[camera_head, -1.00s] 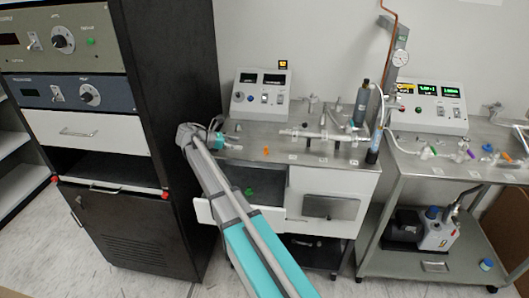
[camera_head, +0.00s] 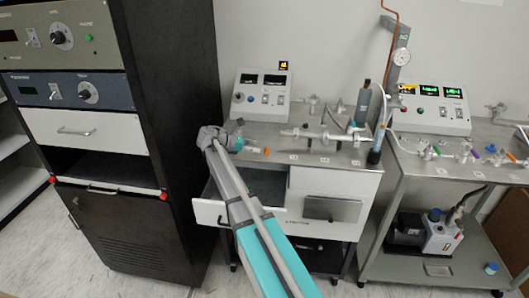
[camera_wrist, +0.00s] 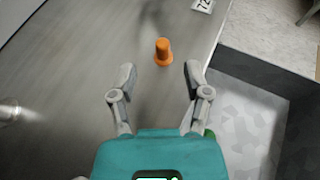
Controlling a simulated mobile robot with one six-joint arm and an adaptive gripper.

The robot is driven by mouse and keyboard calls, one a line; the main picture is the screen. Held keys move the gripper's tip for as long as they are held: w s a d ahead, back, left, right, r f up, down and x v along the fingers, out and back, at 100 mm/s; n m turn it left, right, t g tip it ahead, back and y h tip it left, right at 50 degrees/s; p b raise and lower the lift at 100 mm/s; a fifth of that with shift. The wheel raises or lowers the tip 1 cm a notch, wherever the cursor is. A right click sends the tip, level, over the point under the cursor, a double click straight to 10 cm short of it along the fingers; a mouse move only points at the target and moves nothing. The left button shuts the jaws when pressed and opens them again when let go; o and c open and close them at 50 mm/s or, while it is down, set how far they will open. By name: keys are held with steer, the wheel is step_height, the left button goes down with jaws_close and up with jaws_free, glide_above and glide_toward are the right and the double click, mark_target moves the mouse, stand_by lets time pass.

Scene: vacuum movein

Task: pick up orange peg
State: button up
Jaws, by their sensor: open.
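The orange peg (camera_head: 266,151) stands on the metal top of the middle bench, near its front edge. In the wrist view the peg (camera_wrist: 163,52) shows a narrower upper part and a wider flange at its lower end. My gripper (camera_wrist: 160,72) is open, with one finger to the left and one to the right. The peg appears between the finger lines, just beyond the fingertips, and is not gripped. In the head view my gripper (camera_head: 247,146) is left of the peg, partly hidden by my arm.
An open white drawer (camera_head: 209,212) lies below the bench front, under my arm. Glass tubing (camera_head: 318,134) and a dark cylinder (camera_head: 362,103) stand right of the peg. A control box (camera_head: 262,95) is behind. A numbered label (camera_wrist: 203,5) lies beyond the peg.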

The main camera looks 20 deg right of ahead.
mark_target(266, 148)
steer(key=shift+b+x, duration=1)
steer(key=shift+x, duration=1.6)
jaws_close()
